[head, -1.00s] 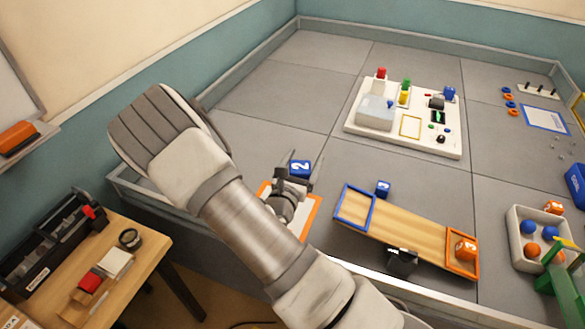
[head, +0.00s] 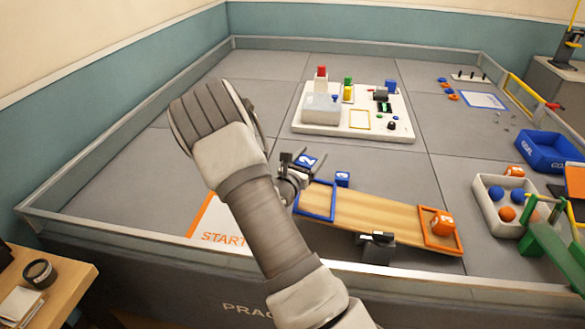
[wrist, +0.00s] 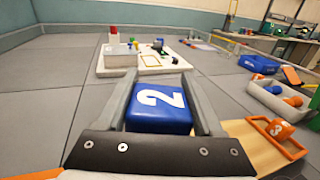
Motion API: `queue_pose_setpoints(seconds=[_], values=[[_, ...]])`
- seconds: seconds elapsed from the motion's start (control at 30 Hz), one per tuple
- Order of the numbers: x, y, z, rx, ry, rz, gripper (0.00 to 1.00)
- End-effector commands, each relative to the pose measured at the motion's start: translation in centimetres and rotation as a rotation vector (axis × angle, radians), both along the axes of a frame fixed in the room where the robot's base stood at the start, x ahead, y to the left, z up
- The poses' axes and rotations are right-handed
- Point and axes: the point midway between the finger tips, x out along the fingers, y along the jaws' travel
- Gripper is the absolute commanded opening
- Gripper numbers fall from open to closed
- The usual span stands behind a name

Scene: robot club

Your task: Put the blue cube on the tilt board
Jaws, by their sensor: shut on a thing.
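My gripper (head: 305,164) is shut on a blue cube (head: 306,161) marked with a white 2. In the wrist view the cube (wrist: 158,108) sits between the two grey fingers. The tilt board (head: 375,215) is a wooden plank on a dark pivot, with a blue-framed square (head: 317,201) at its left end and an orange-framed square at its right end. An orange cube (head: 442,224) lies in the orange square. The held cube appears just behind and left of the blue square; its height above the floor is hard to tell.
A white activity board (head: 360,130) lies further back. A white tray of balls (head: 482,200), a green ramp (head: 552,246) and a blue bin (head: 548,150) are at the right.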

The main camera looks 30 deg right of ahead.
Motion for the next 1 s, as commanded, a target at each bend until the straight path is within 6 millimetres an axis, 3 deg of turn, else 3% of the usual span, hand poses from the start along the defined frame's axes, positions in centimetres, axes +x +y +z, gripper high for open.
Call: queue_pose_setpoints(seconds=[0.03,0.3,0.57,1.0], values=[[0.0,-1.1,-1.3,-0.001,-0.003,-0.016,0.04],[-0.1,-3.8,-2.1,-0.009,-0.003,-0.053,0.04],[-0.1,-3.9,-2.7,-0.009,-0.002,-0.056,0.04],[-0.1,-3.9,-6.0,-0.008,-0.002,-0.056,0.04]])
